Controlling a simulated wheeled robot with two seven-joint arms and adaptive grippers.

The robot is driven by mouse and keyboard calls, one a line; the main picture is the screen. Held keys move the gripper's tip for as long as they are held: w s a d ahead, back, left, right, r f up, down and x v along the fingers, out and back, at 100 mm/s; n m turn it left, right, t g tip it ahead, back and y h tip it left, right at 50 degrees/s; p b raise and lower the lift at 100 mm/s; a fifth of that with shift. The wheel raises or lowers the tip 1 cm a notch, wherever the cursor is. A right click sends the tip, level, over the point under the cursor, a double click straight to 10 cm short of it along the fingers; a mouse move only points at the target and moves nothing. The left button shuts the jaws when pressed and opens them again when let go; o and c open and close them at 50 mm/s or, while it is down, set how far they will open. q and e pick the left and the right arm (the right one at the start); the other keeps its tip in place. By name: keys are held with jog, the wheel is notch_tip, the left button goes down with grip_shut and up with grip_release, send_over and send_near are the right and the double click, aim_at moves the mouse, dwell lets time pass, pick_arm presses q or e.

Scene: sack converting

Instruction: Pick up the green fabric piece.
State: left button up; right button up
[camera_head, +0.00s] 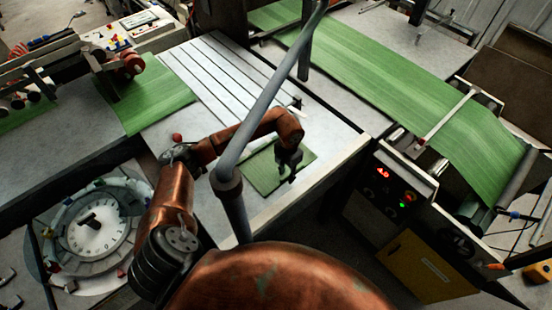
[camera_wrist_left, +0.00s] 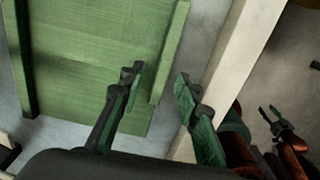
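The green fabric piece (camera_head: 262,171) lies flat on the pale table near its front edge. In the left wrist view the fabric piece (camera_wrist_left: 85,55) fills the upper left, with raised or folded strips along two sides. My left gripper (camera_head: 289,168) is over the fabric's right part and hides some of it. In the wrist view my left gripper (camera_wrist_left: 158,82) is open and empty, one finger in front of the fabric, the other past its right edge. Contact cannot be told. My right gripper (camera_wrist_left: 269,110) shows small at the right, apparently open and empty, away from the fabric.
A grey pipe (camera_head: 268,92) crosses in front of the table. A slatted metal plate (camera_head: 225,75) lies behind the fabric. Green sheet (camera_head: 153,96) feeds from the left machine; another green web (camera_head: 400,85) runs right. A control box with lights (camera_head: 393,188) stands right of the table edge.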

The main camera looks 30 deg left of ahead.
pick_arm(q)
jog(key=shift+f, duration=0.2)
jog(key=shift+c, duration=0.5)
grip_shut()
